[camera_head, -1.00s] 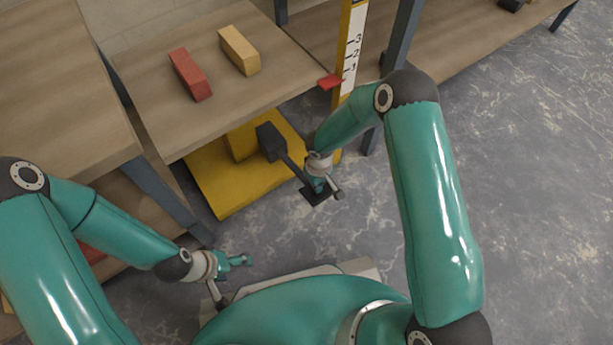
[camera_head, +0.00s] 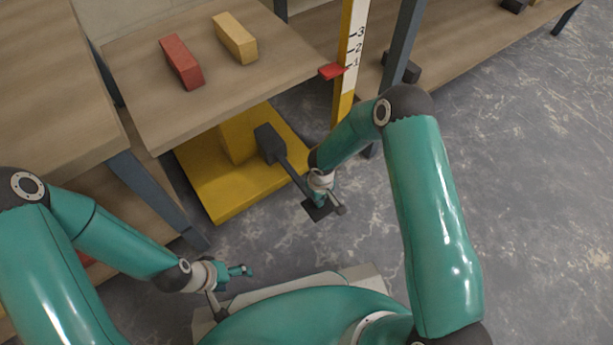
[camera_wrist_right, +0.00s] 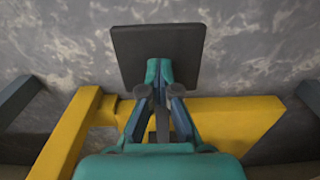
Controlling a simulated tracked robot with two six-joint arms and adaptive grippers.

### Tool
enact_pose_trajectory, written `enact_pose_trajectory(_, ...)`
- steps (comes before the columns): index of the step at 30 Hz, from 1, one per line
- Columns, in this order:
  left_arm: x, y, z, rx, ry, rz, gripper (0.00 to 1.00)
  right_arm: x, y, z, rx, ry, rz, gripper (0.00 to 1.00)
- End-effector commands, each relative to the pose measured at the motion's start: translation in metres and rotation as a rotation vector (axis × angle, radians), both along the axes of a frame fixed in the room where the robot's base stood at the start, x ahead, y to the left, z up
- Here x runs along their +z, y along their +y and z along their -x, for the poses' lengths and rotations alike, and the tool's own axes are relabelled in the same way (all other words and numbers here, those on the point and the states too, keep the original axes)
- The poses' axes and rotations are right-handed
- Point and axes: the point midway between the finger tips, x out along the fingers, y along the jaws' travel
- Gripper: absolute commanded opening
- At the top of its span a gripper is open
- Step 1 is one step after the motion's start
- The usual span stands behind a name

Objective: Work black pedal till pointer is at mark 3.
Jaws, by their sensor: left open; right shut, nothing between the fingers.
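The black pedal's square pad (camera_head: 315,213) sits at the end of a dark lever from the yellow base (camera_head: 215,200). The pad also shows in the right wrist view (camera_wrist_right: 190,45). My right gripper (camera_head: 320,198) is shut and empty, its fingertips (camera_wrist_right: 158,75) over the pad; I cannot tell whether they touch. The red pointer (camera_head: 331,71) stands at the white scale (camera_head: 353,50) on the yellow post, about level with mark 1 or slightly below, under marks 2 and 3. My left gripper (camera_head: 240,270) is open and empty, away from the pedal.
A red brick (camera_head: 181,62) and a yellow brick (camera_head: 235,38) lie on the wooden platform (camera_head: 215,100) above the yellow base. Another wooden table (camera_head: 50,90) is at left, and a bench (camera_head: 455,45) behind. Grey floor (camera_head: 530,190) is clear at right.

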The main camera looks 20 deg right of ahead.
Motion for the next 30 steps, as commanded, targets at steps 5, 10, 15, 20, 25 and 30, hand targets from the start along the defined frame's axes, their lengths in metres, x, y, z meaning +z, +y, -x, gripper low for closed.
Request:
enact_pose_trajectory(5,0.006,0.000,0.000,0.000,0.000,0.000,0.75,0.008,0.000,-0.002,0.000,-0.003,-0.001,0.00)
enact_pose_trajectory(10,0.021,0.000,0.000,0.000,0.000,0.000,0.75,0.030,0.001,-0.004,0.001,-0.003,0.000,0.00)
enact_pose_trajectory(15,0.035,0.000,0.000,0.000,0.000,0.000,0.75,0.050,0.002,-0.006,0.001,-0.002,0.000,0.00)
enact_pose_trajectory(20,0.047,0.000,0.000,0.000,0.000,0.000,0.75,0.069,0.002,-0.008,0.000,0.000,0.001,0.00)
enact_pose_trajectory(25,0.061,0.000,0.000,0.000,0.000,0.000,0.75,0.089,0.003,-0.010,-0.001,0.001,0.001,0.00)
enact_pose_trajectory(30,0.074,0.000,0.000,0.000,0.000,0.000,0.75,0.109,0.004,-0.012,-0.001,0.001,0.001,0.00)
